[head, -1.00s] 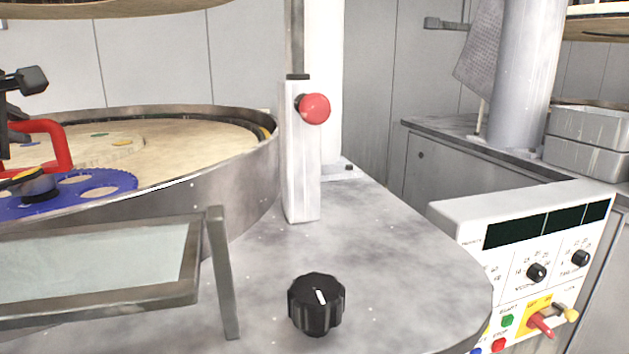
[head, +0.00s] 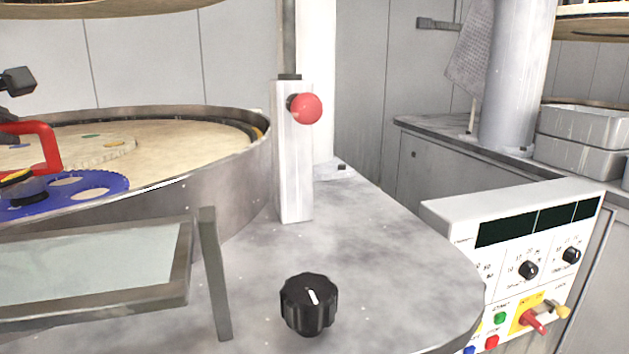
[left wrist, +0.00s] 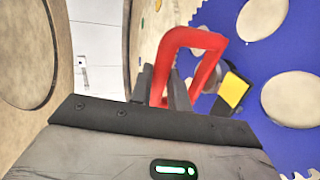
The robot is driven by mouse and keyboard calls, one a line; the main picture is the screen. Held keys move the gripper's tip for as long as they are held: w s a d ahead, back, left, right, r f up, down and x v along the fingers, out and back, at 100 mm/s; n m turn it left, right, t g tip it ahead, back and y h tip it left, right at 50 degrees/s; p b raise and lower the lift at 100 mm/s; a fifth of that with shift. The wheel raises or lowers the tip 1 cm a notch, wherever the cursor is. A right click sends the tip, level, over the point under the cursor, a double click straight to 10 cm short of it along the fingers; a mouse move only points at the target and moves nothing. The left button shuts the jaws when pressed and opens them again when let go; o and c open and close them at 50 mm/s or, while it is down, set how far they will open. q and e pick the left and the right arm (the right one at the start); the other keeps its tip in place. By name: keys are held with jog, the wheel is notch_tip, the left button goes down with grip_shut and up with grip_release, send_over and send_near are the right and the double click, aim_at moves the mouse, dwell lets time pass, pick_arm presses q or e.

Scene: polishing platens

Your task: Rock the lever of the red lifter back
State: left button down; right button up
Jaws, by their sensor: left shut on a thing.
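The red lifter (head: 52,148) stands at the left edge of the head view, on a blue holed disc (head: 110,184). It has a red loop handle, a dark round base (head: 28,191) and a yellow-topped lever part (head: 14,177), cut off by the frame edge. In the left wrist view the red loop (left wrist: 222,45) rises between my left gripper's dark fingers (left wrist: 163,88), which are shut on it. The yellow and black part (left wrist: 233,90) is just right of the fingers. Only a dark piece of my left gripper (head: 18,81) shows in the head view. My right gripper is not in view.
The round platen's metal rim (head: 222,175) surrounds the disc. A white post with a red button (head: 306,108), a black knob (head: 309,304) and a framed glass panel (head: 180,275) are nearby. A control panel (head: 520,260) is at right.

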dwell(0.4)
pick_arm(q)
jog(key=shift+r, duration=0.2)
notch_tip(320, 180, up, 7)
jog(key=p, duration=0.4)
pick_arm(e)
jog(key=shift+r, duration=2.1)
pick_arm(q)
jog(key=s+d+b, duration=0.3)
jog(key=s+d, duration=0.6)
jog(key=s, duration=0.4)
jog(key=s+d+b, duration=0.3)
jog(key=s+d, duration=0.6)
jog(key=s, duration=0.4)
jog(key=shift+d+b, duration=0.3)
jog(key=shift+d, duration=0.1)
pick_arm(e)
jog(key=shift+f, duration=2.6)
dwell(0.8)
